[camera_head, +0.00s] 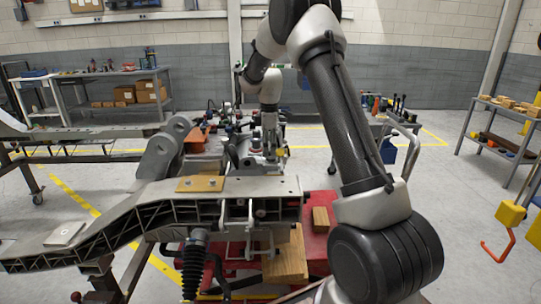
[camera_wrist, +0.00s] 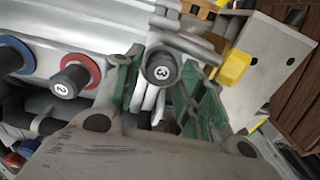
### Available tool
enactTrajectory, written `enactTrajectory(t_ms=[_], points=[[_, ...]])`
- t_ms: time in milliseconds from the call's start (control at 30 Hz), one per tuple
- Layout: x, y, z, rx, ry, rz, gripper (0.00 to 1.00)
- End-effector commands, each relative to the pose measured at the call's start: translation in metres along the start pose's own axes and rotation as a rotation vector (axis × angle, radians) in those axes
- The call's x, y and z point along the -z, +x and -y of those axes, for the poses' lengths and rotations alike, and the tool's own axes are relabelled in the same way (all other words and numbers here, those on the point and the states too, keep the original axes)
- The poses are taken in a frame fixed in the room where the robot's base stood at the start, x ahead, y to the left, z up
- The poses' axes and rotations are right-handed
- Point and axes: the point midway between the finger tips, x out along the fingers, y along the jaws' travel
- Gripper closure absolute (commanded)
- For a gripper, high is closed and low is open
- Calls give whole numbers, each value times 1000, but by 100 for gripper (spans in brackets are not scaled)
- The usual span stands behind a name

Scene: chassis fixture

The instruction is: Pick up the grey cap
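A second dark cap marked 2 (camera_wrist: 66,83), with a red ring, sits to the left. In the head view my gripper (camera_head: 264,158) is down at the fixture beyond the chassis rail; the caps there are too small to tell apart.
A blue-ringed fitting (camera_wrist: 14,55) is at the wrist view's left edge. A yellow block (camera_wrist: 234,68) and a metal plate (camera_wrist: 268,62) stand close right of the fingers. In the head view, the chassis rail (camera_head: 130,212) crosses the foreground; a wooden block (camera_head: 287,258) lies below it.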

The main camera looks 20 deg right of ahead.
Motion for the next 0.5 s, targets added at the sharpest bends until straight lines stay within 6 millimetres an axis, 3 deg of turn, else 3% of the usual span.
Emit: enactTrajectory(t_ms=[133,400,500], points=[[0,19,0,1,0,1,60],[0,22,0,0,0,0,60],[0,22,0,0,1,0,76]])
